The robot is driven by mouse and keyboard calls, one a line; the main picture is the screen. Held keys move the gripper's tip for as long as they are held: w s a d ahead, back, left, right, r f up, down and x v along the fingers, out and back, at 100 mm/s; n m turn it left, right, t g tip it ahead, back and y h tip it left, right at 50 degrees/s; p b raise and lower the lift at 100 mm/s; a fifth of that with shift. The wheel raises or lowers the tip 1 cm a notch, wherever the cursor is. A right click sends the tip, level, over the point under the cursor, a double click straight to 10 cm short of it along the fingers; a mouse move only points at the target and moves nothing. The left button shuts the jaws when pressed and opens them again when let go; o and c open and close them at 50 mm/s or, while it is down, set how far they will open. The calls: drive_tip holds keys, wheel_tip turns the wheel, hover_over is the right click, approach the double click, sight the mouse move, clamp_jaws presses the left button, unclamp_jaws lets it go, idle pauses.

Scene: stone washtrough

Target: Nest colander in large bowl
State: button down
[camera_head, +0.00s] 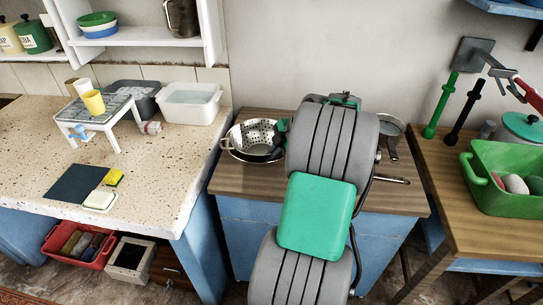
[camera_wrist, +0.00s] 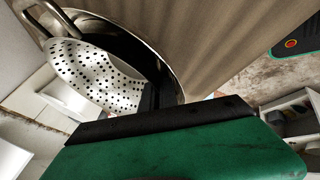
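The steel colander (camera_head: 252,134), with many holes and a loop handle at its left, is over the left part of the wooden counter. It also fills the upper left of the wrist view (camera_wrist: 95,75). A shiny metal rim of what looks like the large bowl (camera_head: 252,158) shows just under it; how deep the colander sits cannot be told. My gripper (camera_head: 277,137) is at the colander's right edge. In the wrist view its dark fingers (camera_wrist: 158,95) are close together at the colander's rim and look shut on it. My arm hides the counter's middle.
A pan (camera_head: 390,126) stands behind my arm on the right, with a handle (camera_head: 392,179) near the counter's front right. The speckled worktop (camera_head: 150,180) lies left, with a white tub (camera_head: 188,104). A green crate (camera_head: 490,196) stands on the right table.

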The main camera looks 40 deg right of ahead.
drive_tip(key=c, duration=1.6)
unclamp_jaws()
drive_tip(key=shift+f, duration=0.1)
drive_tip(key=o, duration=0.4)
drive_tip(key=shift+r+p, duration=2.05)
drive_tip(key=shift+r, duration=1.6)
